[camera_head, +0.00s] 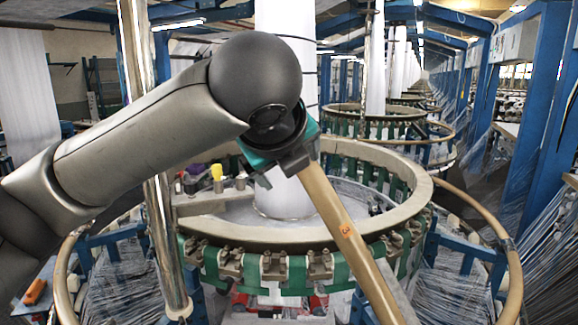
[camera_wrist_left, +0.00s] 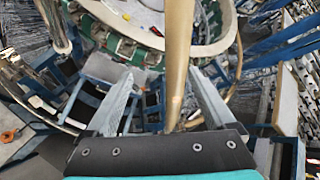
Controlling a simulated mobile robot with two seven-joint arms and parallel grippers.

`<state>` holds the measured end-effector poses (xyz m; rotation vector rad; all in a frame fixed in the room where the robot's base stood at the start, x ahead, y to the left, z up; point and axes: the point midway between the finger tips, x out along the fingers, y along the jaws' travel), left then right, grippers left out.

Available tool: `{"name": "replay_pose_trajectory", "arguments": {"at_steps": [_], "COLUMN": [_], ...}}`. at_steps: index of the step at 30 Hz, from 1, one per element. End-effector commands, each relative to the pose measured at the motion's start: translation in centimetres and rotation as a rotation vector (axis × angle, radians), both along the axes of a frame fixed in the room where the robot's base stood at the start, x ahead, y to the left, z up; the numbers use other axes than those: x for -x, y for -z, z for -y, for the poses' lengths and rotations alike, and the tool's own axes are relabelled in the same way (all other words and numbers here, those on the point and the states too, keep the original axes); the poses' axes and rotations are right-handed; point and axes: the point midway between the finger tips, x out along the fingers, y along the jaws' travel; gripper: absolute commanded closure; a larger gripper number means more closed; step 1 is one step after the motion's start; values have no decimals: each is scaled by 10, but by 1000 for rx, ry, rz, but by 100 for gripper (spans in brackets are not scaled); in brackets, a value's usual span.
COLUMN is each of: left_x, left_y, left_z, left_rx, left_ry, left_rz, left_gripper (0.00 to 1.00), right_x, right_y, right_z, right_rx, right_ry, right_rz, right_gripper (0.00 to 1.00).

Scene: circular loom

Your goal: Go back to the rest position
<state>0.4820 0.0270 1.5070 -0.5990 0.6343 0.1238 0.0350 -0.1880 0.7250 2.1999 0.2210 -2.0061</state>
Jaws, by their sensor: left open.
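My left arm comes in from the left in the head view, and my left gripper (camera_head: 277,152) is above the circular loom. Its fingers are mostly hidden behind the wrist there. In the left wrist view the left gripper (camera_wrist_left: 160,72) shows two grey fingers spread apart, with nothing clamped between them. My right gripper is not in view.
The loom's beige ring (camera_head: 330,240) with green bands lies below the gripper, around a white column (camera_head: 285,195). A shiny metal post (camera_head: 160,215) stands at left. Purple and yellow spools (camera_head: 217,171) sit inside the ring. An orange-handled item (camera_head: 35,291) lies at lower left.

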Motion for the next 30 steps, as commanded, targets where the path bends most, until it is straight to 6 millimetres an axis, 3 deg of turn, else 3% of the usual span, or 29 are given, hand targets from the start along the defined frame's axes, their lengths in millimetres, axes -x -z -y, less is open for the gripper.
{"name": "replay_pose_trajectory", "arguments": {"at_steps": [4,8,19,30], "left_x": [0,2,23,58], "left_y": [7,32,130,219], "left_z": [3,12,35,27], "left_rx": [21,103,525,927], "left_ry": [-1,-10,-170,-503], "left_rz": [-13,-54,-255,-456], "left_gripper": [11,11,11,11], "right_x": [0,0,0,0], "right_y": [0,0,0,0], "right_z": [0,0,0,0], "right_rx": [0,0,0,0], "right_ry": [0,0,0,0], "right_rz": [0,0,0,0], "right_gripper": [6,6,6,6]}}
